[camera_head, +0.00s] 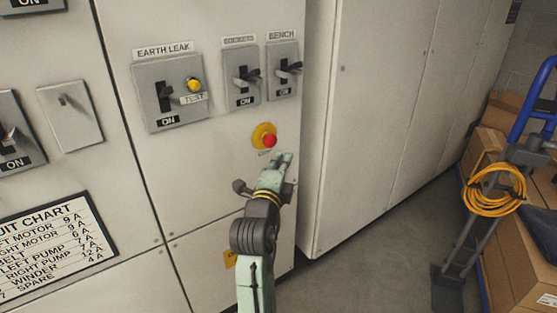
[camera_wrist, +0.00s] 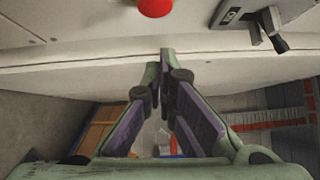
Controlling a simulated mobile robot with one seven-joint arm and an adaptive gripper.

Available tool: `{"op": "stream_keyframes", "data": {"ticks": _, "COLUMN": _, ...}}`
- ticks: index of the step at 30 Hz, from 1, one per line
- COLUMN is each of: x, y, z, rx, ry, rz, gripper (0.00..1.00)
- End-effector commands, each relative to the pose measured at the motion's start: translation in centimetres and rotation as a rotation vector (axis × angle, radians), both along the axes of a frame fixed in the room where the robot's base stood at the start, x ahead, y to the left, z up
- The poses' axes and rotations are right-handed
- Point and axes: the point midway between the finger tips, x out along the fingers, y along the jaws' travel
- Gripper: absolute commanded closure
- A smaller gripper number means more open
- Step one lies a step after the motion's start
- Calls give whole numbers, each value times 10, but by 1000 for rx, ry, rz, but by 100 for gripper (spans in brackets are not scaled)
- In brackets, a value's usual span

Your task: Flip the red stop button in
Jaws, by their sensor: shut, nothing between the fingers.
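The red stop button (camera_head: 269,140) sits on a yellow round base (camera_head: 262,132) on the pale cabinet front, below the switches. In the head view my gripper (camera_head: 283,158) is just below and slightly right of the button. A gap shows between the fingertips and the button in that picture, but I cannot tell the depth between them. In the wrist view the red button (camera_wrist: 156,7) is at the top edge, partly cut off. There my gripper (camera_wrist: 160,58) has its fingertips together, with nothing between them, below the button.
Above are the earth leak switch (camera_head: 165,95) with a yellow test knob (camera_head: 194,85), the sockets switch (camera_head: 243,77) and the bench switch (camera_head: 284,72). A circuit chart (camera_head: 45,245) hangs at lower left. A blue hand truck (camera_head: 535,105) with a yellow cable coil (camera_head: 492,190) stands right.

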Motion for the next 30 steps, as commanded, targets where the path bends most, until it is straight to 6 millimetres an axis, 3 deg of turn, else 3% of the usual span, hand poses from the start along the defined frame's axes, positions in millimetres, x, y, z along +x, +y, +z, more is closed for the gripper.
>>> {"op": "stream_keyframes", "data": {"ticks": 6, "x": -48, "y": 11, "z": -7, "rx": -1, "ry": 2, "rz": 1, "gripper": 100}}
{"op": "stream_keyframes", "data": {"ticks": 12, "x": -70, "y": 15, "z": -7, "rx": 0, "ry": 3, "rz": -2, "gripper": 100}}
{"op": "stream_keyframes", "data": {"ticks": 26, "x": -75, "y": 17, "z": -4, "rx": -5, "ry": 1, "rz": 2, "gripper": 100}}
{"op": "stream_keyframes", "data": {"ticks": 30, "x": -76, "y": 49, "z": 19, "rx": -81, "ry": -51, "rz": 77, "gripper": 100}}
